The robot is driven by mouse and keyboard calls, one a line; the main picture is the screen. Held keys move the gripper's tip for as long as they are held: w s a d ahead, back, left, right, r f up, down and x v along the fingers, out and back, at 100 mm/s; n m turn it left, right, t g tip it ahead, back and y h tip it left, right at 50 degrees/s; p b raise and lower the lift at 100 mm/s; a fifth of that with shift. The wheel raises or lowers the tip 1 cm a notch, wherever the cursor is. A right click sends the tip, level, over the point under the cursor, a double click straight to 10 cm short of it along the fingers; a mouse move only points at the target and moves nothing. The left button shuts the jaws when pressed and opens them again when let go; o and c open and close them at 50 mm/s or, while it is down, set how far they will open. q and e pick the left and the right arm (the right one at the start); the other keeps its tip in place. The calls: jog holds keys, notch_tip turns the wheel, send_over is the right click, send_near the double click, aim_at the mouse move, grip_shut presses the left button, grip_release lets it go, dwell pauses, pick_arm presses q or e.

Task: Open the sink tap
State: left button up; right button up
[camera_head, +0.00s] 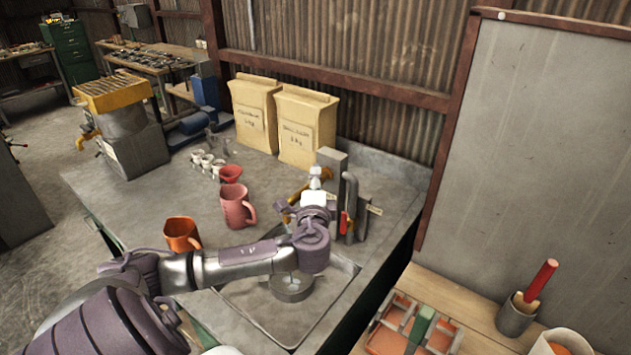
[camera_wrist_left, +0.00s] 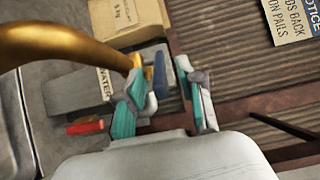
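The tap stands at the back of the sink (camera_head: 262,318) in the head view, with a grey block (camera_head: 331,163), an upright grey pipe (camera_head: 351,200) and a red handle (camera_head: 344,224). In the left wrist view the brass spout (camera_wrist_left: 60,42) curves across the upper left. The red handle (camera_wrist_left: 85,127) lies at left, below a "WATER" label (camera_wrist_left: 105,84). My left gripper (camera_head: 305,195) is close in front of the tap. Its teal-padded fingers (camera_wrist_left: 165,103) are apart, with a blue part (camera_wrist_left: 160,78) showing beyond the gap. I cannot tell whether they touch anything. My right gripper is out of view.
A pink mug (camera_head: 236,206) and an orange mug (camera_head: 181,234) stand left of my arm. Two tan bags (camera_head: 306,127) stand behind. A round grey piece (camera_head: 291,289) sits in the sink. A tray (camera_head: 412,330) and a pot (camera_head: 516,316) are on the right table.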

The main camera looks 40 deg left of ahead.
pick_arm(q)
jog(key=v, duration=1.1)
jog(key=shift+s+d, duration=0.15)
